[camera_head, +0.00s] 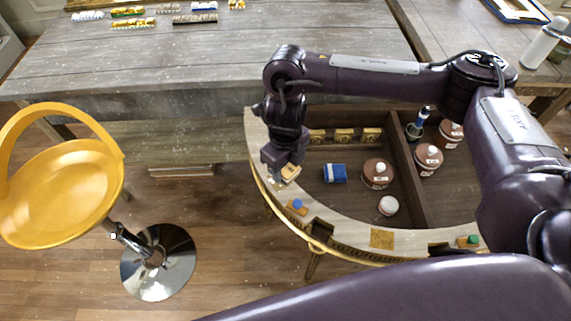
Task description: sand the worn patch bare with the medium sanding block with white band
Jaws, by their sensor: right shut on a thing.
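My right gripper (285,174) points down over the left part of the console's pale curved rim (337,229). It is shut on a small tan sanding block (292,172), partly hidden by the fingers; a pale band seems to show on it. I cannot tell whether the block touches the rim. A block with a blue top (297,205) sits on the rim just below the gripper. A block with a green top (468,241) sits at the rim's right. A square golden-brown patch (382,238), seemingly the worn patch, lies at the rim's front. My left gripper is out of view.
Inside the console are a blue-and-white packet (335,173), brown-lidded jars (377,173), a white-lidded jar (389,205), several gilt blocks (343,135) and a divider (408,180). A yellow stool (62,190) stands left. A grey table (200,65) with small items is behind.

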